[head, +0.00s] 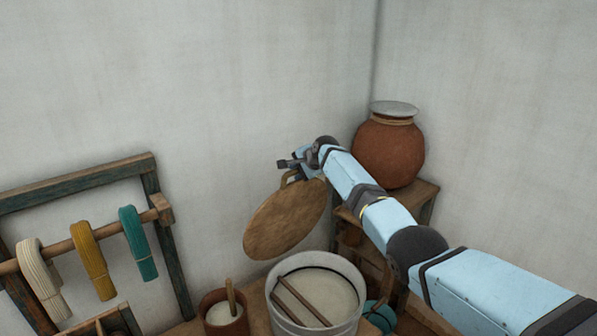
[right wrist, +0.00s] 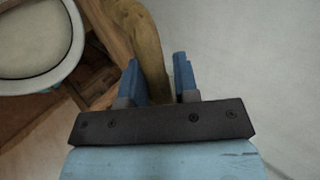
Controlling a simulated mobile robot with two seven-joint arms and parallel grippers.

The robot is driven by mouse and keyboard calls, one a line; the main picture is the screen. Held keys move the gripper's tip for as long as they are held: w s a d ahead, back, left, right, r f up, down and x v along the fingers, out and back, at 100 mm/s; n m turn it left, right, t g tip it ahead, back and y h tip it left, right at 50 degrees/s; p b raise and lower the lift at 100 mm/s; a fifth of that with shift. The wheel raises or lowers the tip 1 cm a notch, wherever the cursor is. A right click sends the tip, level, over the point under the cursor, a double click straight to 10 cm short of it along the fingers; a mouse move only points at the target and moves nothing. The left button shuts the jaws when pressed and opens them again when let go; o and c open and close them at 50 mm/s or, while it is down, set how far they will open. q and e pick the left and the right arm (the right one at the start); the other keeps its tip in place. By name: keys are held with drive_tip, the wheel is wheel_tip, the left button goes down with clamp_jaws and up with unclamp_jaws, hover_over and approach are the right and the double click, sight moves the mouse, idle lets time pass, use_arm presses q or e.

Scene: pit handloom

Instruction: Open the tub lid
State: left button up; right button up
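The tub (head: 275,309) is a pale round vessel on the low wooden surface, its top uncovered, with pale contents and two sticks across it. Its rim also shows at upper left in the right wrist view (right wrist: 77,40). The round brown wooden lid (head: 286,222) is raised and steeply tilted behind and left of the tub, clear of its mouth. My right gripper (head: 294,170) is at the lid's handle at the top edge. My left gripper is not in view.
A small brown pot (head: 226,322) with a stick stands left of the tub. A clay jar (head: 389,153) stands on a wooden stand (head: 428,193) in the corner. A rack (head: 80,182) with yarn hanks is at left. Pale walls are close behind the lid.

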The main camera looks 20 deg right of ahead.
drive_tip(key=shift+o, duration=1)
drive_tip(key=shift+s+d+r, duration=0.2)
drive_tip(key=shift+s+r, duration=0.2)
drive_tip(key=shift+r, duration=0.1)
drive_tip(key=b+v, duration=0.1)
drive_tip(key=v, duration=1.1)
drive_tip(key=shift+s, duration=0.15)
drive_tip(key=shift+r, duration=0.15)
